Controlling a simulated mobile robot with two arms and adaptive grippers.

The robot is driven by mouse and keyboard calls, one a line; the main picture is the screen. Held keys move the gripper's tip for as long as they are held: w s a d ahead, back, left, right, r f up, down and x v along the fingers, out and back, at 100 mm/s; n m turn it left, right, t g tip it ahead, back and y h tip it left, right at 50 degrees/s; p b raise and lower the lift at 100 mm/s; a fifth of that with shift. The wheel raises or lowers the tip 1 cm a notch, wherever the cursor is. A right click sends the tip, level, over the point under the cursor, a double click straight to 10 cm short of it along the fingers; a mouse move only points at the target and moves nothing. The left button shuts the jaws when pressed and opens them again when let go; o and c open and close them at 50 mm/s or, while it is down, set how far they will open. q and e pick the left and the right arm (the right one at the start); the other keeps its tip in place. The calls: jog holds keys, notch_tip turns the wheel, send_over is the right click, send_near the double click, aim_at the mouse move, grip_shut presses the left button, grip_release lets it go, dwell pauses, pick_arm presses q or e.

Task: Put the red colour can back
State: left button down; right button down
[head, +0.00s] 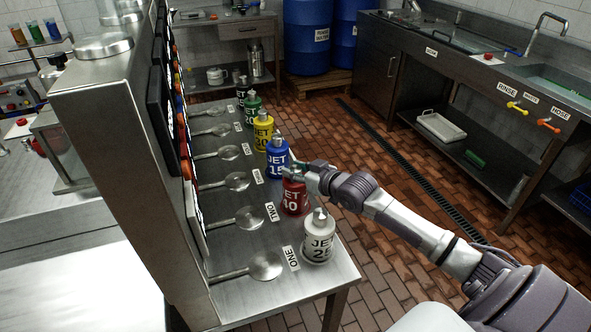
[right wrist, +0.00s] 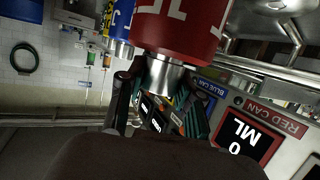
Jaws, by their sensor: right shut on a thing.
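The red can (head: 294,198), marked JET 40, is upright in the row at the bench's right edge, between the blue can (head: 277,160) and the white can (head: 319,238). My right gripper (head: 297,173) reaches in from the right and is shut on its metal neck. The right wrist view, upside down, shows the red body (right wrist: 180,30) and the neck (right wrist: 164,74) between the fingers (right wrist: 158,98). I cannot tell whether the can's base touches the bench. My left gripper is not in view.
The steel bench (head: 310,285) holds several ladle-like discs with number labels, left of the cans. Yellow (head: 263,132), green (head: 252,108) and black cans stand farther back. A tall panel (head: 130,150) rises on the left. A RED CAN sign (right wrist: 271,118) shows in the right wrist view.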

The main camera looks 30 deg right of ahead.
jog(key=c, duration=0.8)
grip_release()
jog(key=shift+o, duration=0.2)
jog(key=shift+r, duration=0.1)
jog(key=v, duration=1.2)
